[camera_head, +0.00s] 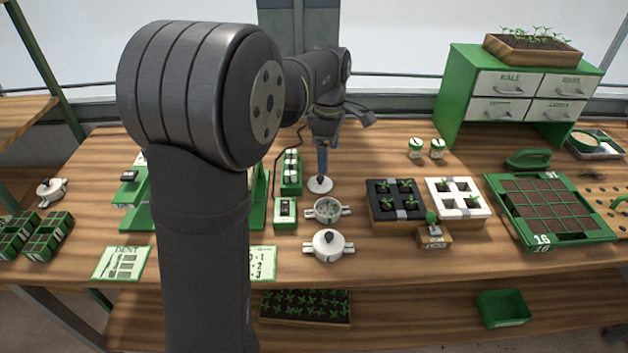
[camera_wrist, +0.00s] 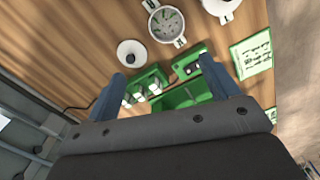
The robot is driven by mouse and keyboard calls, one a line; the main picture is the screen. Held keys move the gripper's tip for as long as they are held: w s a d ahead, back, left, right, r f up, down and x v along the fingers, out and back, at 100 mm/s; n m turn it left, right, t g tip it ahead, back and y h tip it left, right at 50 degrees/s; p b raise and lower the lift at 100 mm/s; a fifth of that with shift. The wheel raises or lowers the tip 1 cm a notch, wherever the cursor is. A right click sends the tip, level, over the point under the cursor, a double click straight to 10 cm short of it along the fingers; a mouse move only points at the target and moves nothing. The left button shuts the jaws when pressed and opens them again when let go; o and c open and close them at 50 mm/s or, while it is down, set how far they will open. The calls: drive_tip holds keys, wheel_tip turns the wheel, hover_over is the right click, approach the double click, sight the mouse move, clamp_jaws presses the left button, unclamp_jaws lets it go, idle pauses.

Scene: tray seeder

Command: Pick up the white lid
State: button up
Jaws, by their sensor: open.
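The white lid (camera_head: 314,187) lies flat on the wooden table, behind the open pot. In the wrist view the lid (camera_wrist: 122,48) shows as a white disc with a dark round knob. My gripper (camera_head: 322,172) hangs above the lid in the head view, and its finger hides part of it. In the wrist view my gripper (camera_wrist: 164,80) is open with nothing between its fingers. The lid lies beyond the left fingertip there, not between the fingers. How high the fingertips are above it is hard to tell.
The open white pot (camera_head: 311,214) with grey contents stands in front of the lid. A lidded white pot (camera_head: 321,252) is nearer the front. A green rack (camera_head: 291,185) with white-topped items is left of the lid. A black seedling tray (camera_head: 372,208) stands to the right.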

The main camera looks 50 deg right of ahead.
drive_tip(key=w+d+m, duration=0.1)
drive_tip(key=w+m, duration=0.1)
drive_tip(key=m, duration=0.4)
drive_tip(key=m+h, duration=0.1)
drive_tip(key=m, duration=1.6)
approach(320, 177)
drive_tip(key=shift+h, duration=0.3)
drive_tip(key=f, duration=0.4)
drive_tip(key=shift+s+f, duration=0.2)
drive_tip(key=shift+f, duration=0.2)
drive_tip(key=shift+w+d+f, duration=0.1)
drive_tip(key=shift+d+f, duration=0.15)
drive_tip(key=shift+f, duration=1.1)
drive_tip(key=shift+w+d+f, duration=0.1)
drive_tip(key=shift+d+f, duration=0.1)
drive_tip(key=shift+f, duration=1.1)
drive_tip(key=c, duration=0.8)
